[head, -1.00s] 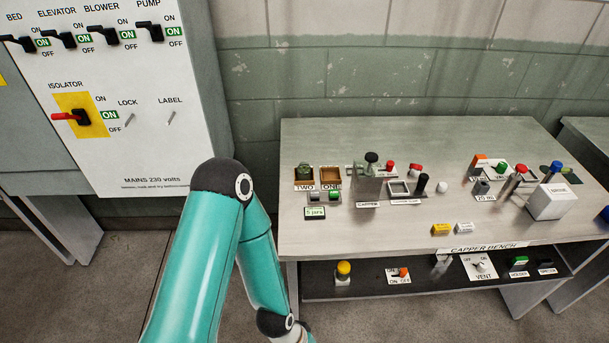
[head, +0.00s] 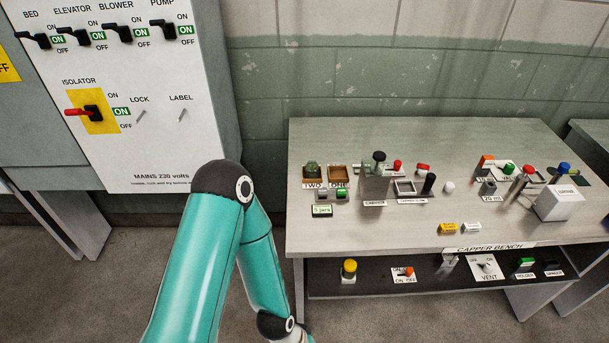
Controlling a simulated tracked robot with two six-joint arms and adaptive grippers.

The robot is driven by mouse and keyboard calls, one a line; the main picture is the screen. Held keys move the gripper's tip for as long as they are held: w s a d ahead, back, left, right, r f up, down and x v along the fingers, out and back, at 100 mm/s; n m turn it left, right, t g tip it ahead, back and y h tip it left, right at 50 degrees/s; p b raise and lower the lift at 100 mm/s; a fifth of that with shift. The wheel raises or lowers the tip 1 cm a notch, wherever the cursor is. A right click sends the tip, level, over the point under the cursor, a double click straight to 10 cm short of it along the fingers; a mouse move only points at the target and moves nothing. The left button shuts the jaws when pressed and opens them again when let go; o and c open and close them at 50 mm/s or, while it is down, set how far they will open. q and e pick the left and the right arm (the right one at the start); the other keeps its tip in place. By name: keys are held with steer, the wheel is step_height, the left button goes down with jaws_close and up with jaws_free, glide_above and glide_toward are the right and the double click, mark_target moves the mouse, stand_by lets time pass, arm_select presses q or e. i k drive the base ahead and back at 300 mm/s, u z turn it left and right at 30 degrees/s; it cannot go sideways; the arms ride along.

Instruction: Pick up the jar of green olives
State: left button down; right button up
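A small dark green jar (head: 312,169), which looks like the jar of green olives, stands in the brown square holder marked TWO at the left of the capper bench. It is too small to make out its contents. The brown holder marked ONE (head: 338,176) beside it looks empty. One of my teal arms reaches up from the bottom middle and bends back down out of the picture. Neither gripper shows, so I cannot see what either is doing.
The capper bench (head: 420,238) carries a capper stand (head: 375,185), several coloured knobs and a white box (head: 558,203). A dark shelf (head: 430,280) with switches runs below its front edge. A switch cabinet (head: 150,155) stands at left. Floor shows between cabinet and bench.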

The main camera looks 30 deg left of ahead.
mark_target(311, 169)
steer(key=k, duration=1.15)
steer(key=u, duration=0.35)
steer(key=i, duration=0.5)
steer(key=u, duration=1.05)
steer(key=i, duration=2)
steer(key=z, duration=0.15)
